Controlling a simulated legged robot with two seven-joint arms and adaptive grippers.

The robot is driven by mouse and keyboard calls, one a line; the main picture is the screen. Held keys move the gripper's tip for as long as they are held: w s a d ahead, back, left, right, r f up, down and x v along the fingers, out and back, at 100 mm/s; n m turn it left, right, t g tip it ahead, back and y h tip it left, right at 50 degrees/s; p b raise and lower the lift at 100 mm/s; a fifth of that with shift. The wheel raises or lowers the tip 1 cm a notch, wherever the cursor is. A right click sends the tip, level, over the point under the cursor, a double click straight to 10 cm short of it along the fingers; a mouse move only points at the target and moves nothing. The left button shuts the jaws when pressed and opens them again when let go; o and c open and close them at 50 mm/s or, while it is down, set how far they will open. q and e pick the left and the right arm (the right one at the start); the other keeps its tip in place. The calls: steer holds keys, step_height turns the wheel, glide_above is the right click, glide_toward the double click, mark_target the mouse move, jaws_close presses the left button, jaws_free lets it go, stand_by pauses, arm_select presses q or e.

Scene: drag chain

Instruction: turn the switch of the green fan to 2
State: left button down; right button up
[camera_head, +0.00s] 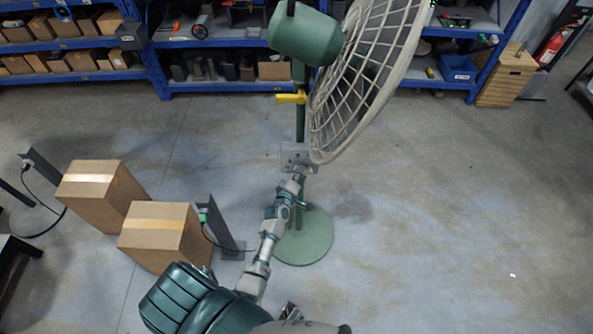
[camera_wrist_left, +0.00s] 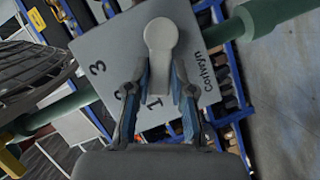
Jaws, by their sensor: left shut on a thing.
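The green fan (camera_head: 305,38) stands upright on a round base, its grey wire cage facing right. Its grey switch box (camera_head: 288,153) is on the pole, below the yellow clamp. My left gripper (camera_head: 298,175) reaches up to this box. In the left wrist view, the switch plate (camera_wrist_left: 100,50) shows the marks 1 and 3, and a mark between them partly covered by a finger. The light grey switch knob (camera_wrist_left: 162,34) has its handle pointing towards 1. My left gripper (camera_wrist_left: 160,98) is shut on the knob's handle, one finger on each side.
Two cardboard boxes (camera_head: 97,193) (camera_head: 160,232) stand on the floor at the left, next to grey posts (camera_head: 222,226) with cables. Blue shelves (camera_head: 225,43) line the back.

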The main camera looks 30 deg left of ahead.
steer(key=s+d+p, duration=0.2)
steer(key=s+p, duration=0.1)
steer(key=s, duration=0.5)
arm_select(q)
steer(key=m+p, duration=0.1)
steer(key=d+r+m+g+p, duration=0.1)
steer(key=p, duration=0.1)
steer(key=m+g+y+p, duration=0.1)
steer(key=p, duration=0.1)
steer(key=shift+w+d+r, duration=0.15)
steer(key=shift+w+r, duration=0.1)
steer(key=shift+w+d+f+m+g+y+p, duration=0.1)
steer(key=shift+d+m+g+y+p, duration=0.2)
steer(key=shift+m+p, duration=0.75)
arm_select(e)
step_height(320, 180, up, 7)
steer(key=shift+w+a, duration=0.15)
steer(key=shift+w, duration=0.25)
arm_select(q)
steer(key=shift+a, duration=0.1)
steer(key=c, duration=1.1)
jaws_free()
steer(key=shift+o, duration=0.5)
steer(key=shift+w, duration=0.15)
steer(key=shift+a, duration=0.1)
steer(key=v, duration=1.2)
